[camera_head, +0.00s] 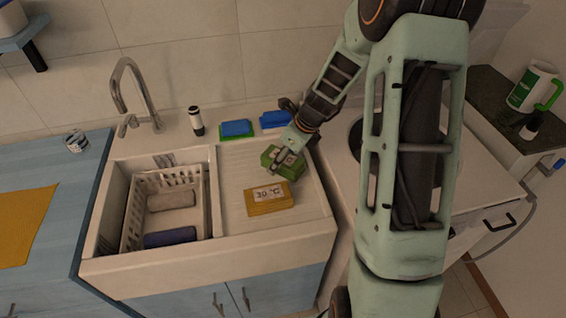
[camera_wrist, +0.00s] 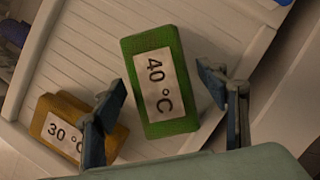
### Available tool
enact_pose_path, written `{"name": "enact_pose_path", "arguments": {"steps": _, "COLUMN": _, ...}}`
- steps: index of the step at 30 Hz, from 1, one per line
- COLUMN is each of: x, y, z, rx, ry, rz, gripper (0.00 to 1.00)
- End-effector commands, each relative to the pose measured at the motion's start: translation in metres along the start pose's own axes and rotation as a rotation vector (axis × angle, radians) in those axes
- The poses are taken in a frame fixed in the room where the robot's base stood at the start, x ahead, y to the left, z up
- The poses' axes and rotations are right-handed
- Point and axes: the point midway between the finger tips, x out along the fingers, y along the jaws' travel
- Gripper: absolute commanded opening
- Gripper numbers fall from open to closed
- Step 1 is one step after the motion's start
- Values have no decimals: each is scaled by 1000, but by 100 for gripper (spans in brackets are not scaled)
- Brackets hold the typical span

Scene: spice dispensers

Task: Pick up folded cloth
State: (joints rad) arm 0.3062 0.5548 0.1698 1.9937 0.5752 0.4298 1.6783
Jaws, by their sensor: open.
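A green rectangular block (camera_head: 270,158) with a white label lies on the ribbed drainboard. In the wrist view its label on the green block (camera_wrist: 158,85) reads 40 °C. I cannot tell whether it is a folded cloth. My gripper (camera_head: 284,163) is open, with its fingers (camera_wrist: 160,88) on either side of the green block in the wrist view. I cannot tell whether they touch it. A yellow-brown block (camera_head: 268,199) labelled 30 °C lies in front of it, and also shows in the wrist view (camera_wrist: 62,118). Rolled beige cloth (camera_head: 171,200) and dark blue cloth (camera_head: 170,237) lie in the basket.
The white basket (camera_head: 135,213) stands in the sink, left of the drainboard (camera_head: 231,184). Blue-topped sponges (camera_head: 236,128) and a dark-capped bottle (camera_head: 196,121) stand along the back, near the tap (camera_head: 120,88). An orange cloth (camera_head: 25,222) lies flat on the left blue counter.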

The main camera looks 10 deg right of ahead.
Motion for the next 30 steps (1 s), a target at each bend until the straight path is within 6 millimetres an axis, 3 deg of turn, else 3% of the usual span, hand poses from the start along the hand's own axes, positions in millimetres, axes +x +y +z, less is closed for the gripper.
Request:
{"name": "enact_pose_path", "arguments": {"steps": 16, "x": 4, "y": 0, "z": -2, "rx": 0, "ry": 1, "rz": 0, "gripper": 66}}
{"name": "enact_pose_path", "arguments": {"steps": 30, "x": 4, "y": 0, "z": -1, "rx": -1, "ry": 0, "rz": 0, "gripper": 15}}
